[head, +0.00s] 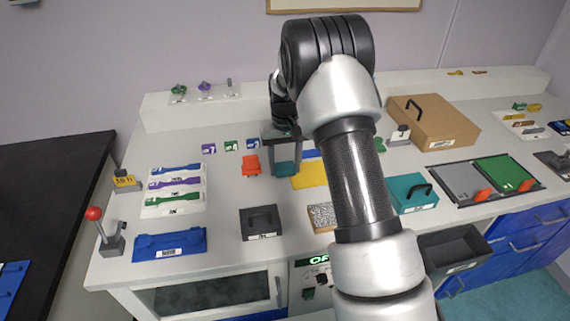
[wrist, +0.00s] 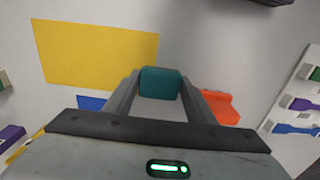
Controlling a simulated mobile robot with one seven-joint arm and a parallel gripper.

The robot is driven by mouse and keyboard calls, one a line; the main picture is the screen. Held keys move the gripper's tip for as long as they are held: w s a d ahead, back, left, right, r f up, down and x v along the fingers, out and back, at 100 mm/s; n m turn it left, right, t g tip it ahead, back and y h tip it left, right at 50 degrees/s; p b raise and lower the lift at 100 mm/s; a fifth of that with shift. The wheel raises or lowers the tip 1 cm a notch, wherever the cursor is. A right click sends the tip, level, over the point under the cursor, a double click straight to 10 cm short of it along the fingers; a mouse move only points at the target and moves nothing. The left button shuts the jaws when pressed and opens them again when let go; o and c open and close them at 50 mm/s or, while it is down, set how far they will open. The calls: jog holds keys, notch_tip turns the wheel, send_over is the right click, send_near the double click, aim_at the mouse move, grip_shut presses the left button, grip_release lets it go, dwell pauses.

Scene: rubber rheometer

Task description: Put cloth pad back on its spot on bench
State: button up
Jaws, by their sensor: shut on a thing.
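My gripper (head: 283,162) is shut on a small teal block, which I take to be the cloth pad (head: 287,169). The pad also shows between the two fingertips in the wrist view (wrist: 160,84). It appears held above the bench (head: 225,185); its exact height is unclear. A flat yellow patch (head: 308,176) lies beside the gripper, to its right in the head view and to the left in the wrist view (wrist: 95,54). I cannot tell which area is the pad's marked spot.
An orange piece (head: 250,166) stands close left of the gripper. A blue patch (head: 312,154) lies by the yellow one. A dark grey handled block (head: 262,222), a teal handled box (head: 412,193) and a white rack of colored tools (head: 174,206) stand around. Bare bench lies left of the orange piece.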

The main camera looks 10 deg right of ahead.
jog(key=shift+f, duration=0.2)
jog(key=o, duration=1)
jog(key=shift+r, duration=0.1)
